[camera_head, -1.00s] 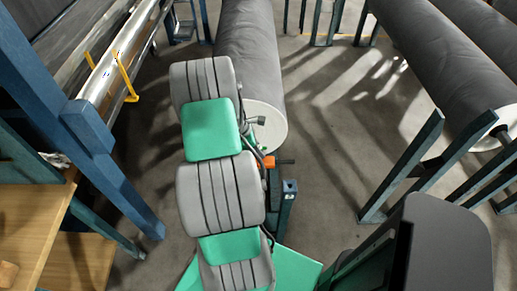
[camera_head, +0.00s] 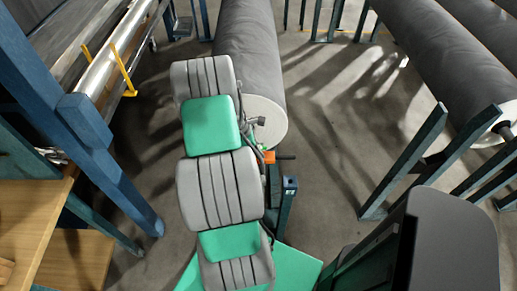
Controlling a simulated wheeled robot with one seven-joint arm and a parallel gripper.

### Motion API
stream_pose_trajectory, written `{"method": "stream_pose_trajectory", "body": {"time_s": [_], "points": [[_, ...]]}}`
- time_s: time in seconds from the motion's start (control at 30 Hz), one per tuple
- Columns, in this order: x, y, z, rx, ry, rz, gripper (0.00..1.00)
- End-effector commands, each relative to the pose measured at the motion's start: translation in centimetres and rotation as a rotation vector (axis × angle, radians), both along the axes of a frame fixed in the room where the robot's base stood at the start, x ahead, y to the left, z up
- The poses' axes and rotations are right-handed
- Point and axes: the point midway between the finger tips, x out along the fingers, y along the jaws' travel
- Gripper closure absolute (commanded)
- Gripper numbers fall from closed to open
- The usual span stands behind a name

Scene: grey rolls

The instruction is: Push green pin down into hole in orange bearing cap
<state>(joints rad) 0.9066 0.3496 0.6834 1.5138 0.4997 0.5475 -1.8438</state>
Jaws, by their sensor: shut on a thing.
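My grey and green arm runs up the middle of the head view and covers much of the work area. My gripper is hidden behind the arm's links, so its jaws do not show. A small orange part (camera_head: 269,157), which looks like the bearing cap, shows just right of the arm. It sits near the top of a dark teal stand, below the pale end of a grey roll, with a dark rod sticking out to its right. The green pin and the hole in the cap cannot be made out.
The big grey roll (camera_head: 249,50) lies behind the arm. More grey rolls (camera_head: 450,70) rest on teal stands at the right. A wooden table (camera_head: 30,215) and blue frame posts (camera_head: 85,125) stand at the left. Bare floor (camera_head: 330,130) is clear right of the roll.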

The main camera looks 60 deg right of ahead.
Motion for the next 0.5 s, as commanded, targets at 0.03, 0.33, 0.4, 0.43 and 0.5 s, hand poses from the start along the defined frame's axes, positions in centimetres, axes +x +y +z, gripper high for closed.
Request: {"method": "stream_pose_trajectory", "body": {"time_s": [0.03,0.33,0.4,0.43,0.5], "points": [[0.02,-0.02,-0.1,-0.001,-0.001,0.0,1.0],[0.0,-0.01,-0.08,0.0,0.0,0.0,0.69],[0.01,-0.02,-0.08,-0.001,-0.001,0.0,0.64],[0.02,-0.02,-0.08,-0.001,-0.001,0.0,0.61],[0.04,-0.05,-0.07,-0.001,-0.001,0.001,0.55]]}}
